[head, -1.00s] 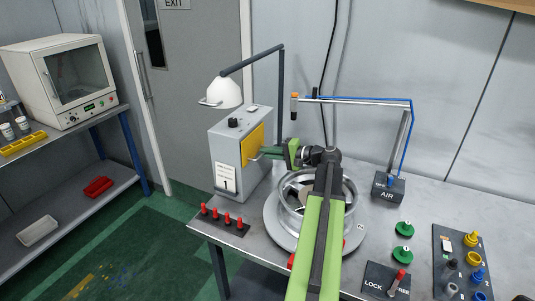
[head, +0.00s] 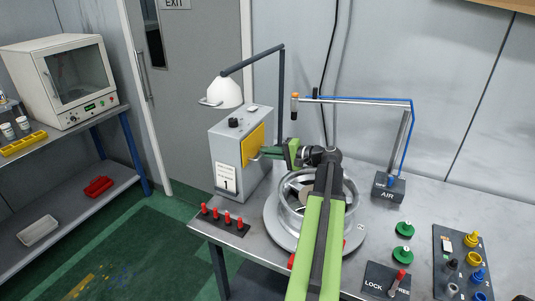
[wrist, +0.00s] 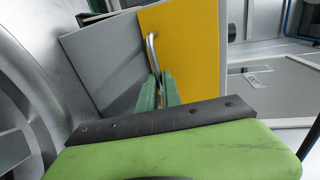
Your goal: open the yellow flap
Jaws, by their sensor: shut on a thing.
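The yellow flap (head: 252,142) is on the right-hand face of a grey box (head: 226,148) on the bench. It looks flush, or nearly flush, with that face. In the wrist view the flap (wrist: 187,58) fills the upper middle, with a bent metal handle (wrist: 151,49) near its left edge. My gripper (head: 264,152) reaches the flap from the right, and its green fingers (wrist: 158,86) are closed on the end of the handle. The fingers hide the gripped part.
A metal wheel (head: 345,199) on a round base stands below my arm. Red pegs (head: 228,218) line the bench's left front. The AIR stand (head: 389,187) and green knobs (head: 404,229) are at right.

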